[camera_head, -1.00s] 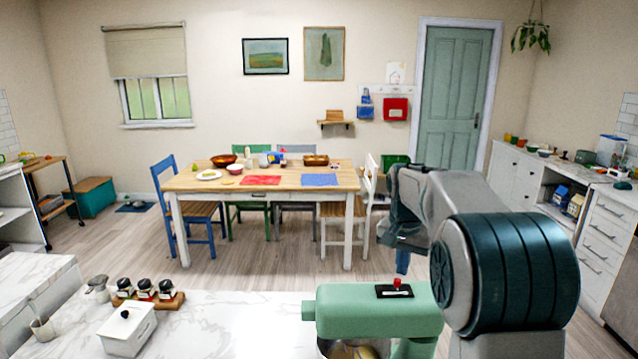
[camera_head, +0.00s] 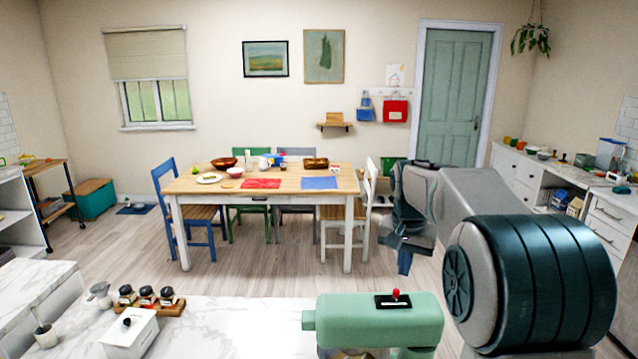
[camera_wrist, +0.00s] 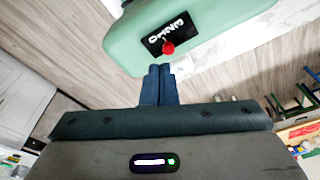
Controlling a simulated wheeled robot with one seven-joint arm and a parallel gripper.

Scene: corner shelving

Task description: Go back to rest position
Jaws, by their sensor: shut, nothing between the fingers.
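My gripper (camera_head: 404,262) hangs fingers down at the right of the head view, beyond the green stand mixer (camera_head: 372,320). In the wrist view my gripper (camera_wrist: 159,72) shows its two blue fingertips together, with nothing between them. The mixer (camera_wrist: 200,28) fills the top of the wrist view, with its black panel and red knob close ahead of the fingertips. A gap of floor shows between fingertips and mixer, and they look apart.
A white marble counter (camera_head: 235,320) runs along the front, with a white box (camera_head: 130,332) and a wooden jar rack (camera_head: 150,309). A dining table (camera_head: 222,186) with chairs stands beyond. Open floor (camera_head: 290,265) lies between. A white cabinet (camera_head: 515,180) lines the right wall.

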